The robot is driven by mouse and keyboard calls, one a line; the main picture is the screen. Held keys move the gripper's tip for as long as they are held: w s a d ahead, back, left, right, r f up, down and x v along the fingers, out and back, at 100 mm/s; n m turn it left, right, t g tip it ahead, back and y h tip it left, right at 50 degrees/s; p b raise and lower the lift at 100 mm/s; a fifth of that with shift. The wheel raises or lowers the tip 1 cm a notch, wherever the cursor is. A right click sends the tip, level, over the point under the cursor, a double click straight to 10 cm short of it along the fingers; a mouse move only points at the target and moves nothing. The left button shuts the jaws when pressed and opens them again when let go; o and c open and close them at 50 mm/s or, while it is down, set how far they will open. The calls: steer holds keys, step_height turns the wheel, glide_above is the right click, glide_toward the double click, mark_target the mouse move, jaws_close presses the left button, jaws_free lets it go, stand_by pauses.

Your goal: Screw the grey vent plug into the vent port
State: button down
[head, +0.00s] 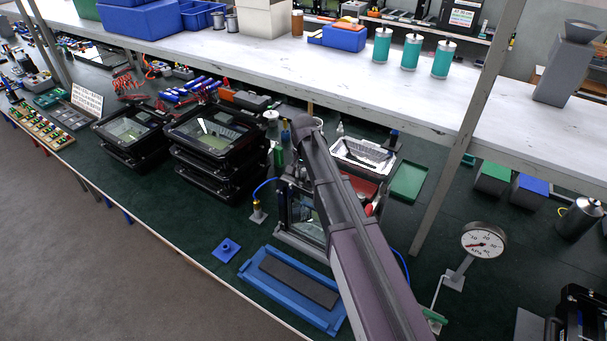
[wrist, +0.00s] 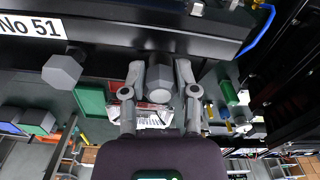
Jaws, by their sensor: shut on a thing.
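In the wrist view my gripper (wrist: 160,84) has its two grey fingers closed on the sides of a grey round plug (wrist: 160,78), the vent plug. The plug's pale round end faces the camera. Its far end is against or just in front of the black floodlight housing wall (wrist: 110,32); I cannot tell how deep it sits. The vent port is hidden behind the plug and fingers. In the head view the housing (head: 304,215) stands upright, partly covered by my arm, and my gripper is hidden there.
A grey hexagonal part (wrist: 62,72) sticks out from the housing beside my gripper. A blue tray with a dark pad (head: 300,280) lies in front. Stacked black housings (head: 212,150) stand left, a dial gauge (head: 484,240) right. A white shelf (head: 300,72) runs behind.

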mark_target(303, 171)
steer(key=m, duration=0.4)
steer(key=shift+f, duration=0.1)
steer(key=m, duration=0.5)
stand_by(0.3)
steer(key=shift+c, duration=1)
jaws_free()
steer(key=shift+w+f, duration=0.1)
steer(key=shift+r, duration=0.2)
step_height(303, 171, up, 7)
steer(key=p, duration=0.7)
steer(key=shift+f, duration=0.1)
